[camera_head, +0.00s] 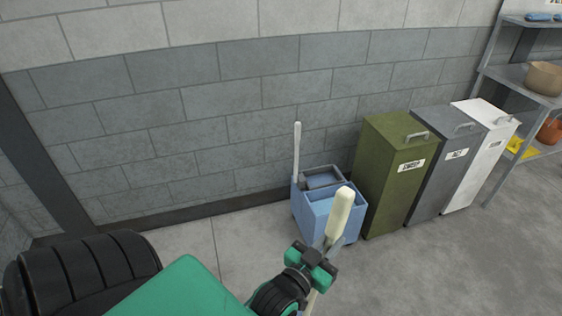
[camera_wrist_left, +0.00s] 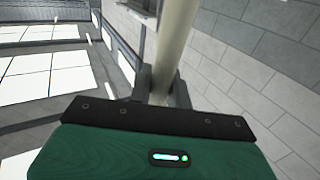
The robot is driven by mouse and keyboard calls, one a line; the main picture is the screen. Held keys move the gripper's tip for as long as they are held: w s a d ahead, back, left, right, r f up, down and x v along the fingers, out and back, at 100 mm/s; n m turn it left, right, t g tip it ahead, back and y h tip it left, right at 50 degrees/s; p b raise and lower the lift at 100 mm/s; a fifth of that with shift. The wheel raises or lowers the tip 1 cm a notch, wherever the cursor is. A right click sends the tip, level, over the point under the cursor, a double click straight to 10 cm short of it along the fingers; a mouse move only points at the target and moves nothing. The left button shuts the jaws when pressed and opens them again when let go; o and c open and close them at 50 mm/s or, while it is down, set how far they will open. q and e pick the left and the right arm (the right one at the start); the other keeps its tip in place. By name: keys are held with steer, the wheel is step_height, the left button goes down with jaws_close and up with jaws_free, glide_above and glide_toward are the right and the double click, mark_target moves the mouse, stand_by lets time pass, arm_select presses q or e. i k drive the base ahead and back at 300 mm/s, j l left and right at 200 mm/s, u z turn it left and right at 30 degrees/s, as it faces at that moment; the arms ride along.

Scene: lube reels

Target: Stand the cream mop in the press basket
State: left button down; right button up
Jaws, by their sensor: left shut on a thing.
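The cream mop (camera_head: 341,213) shows as a pale handle rising slightly tilted from my left gripper (camera_head: 320,262). My left gripper is shut on the handle, and the left wrist view also shows the mop handle (camera_wrist_left: 176,40) between the fingers (camera_wrist_left: 160,88). The mop's lower end is mostly hidden behind the gripper. A blue mop bucket (camera_head: 315,220) stands on the floor by the wall, behind the gripper in the head view. The grey press basket (camera_head: 322,170) appears to be at its back part. The mop handle overlaps the bucket's front right in the picture. My right gripper is not in view.
A thin white handle (camera_head: 297,150) stands upright at the bucket's left. Olive (camera_head: 385,185), grey (camera_head: 445,165) and white (camera_head: 490,150) bins stand right of the bucket. A metal shelf (camera_head: 520,75) is at the far right. Floor in front of the bins is clear.

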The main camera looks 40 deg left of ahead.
mark_target(321, 181)
steer(key=i+u, duration=0.4)
steer(key=i+l+u, duration=0.2)
steer(key=u, duration=0.15)
steer(key=i+l+u, duration=0.25)
steer(key=i+u, duration=0.15)
steer(key=i+l+u, duration=0.1)
steer(key=i+l, duration=0.25)
steer(key=i+l+u, duration=0.15)
steer(key=i+l, duration=0.15)
steer(key=l, duration=0.2)
steer(key=i+l+u, duration=0.1)
steer(key=i+l, duration=0.2)
steer(key=l, duration=0.2)
steer(key=i+l, duration=0.35)
steer(key=l, duration=0.15)
steer(key=i+l, duration=0.35)
steer(key=l, duration=0.15)
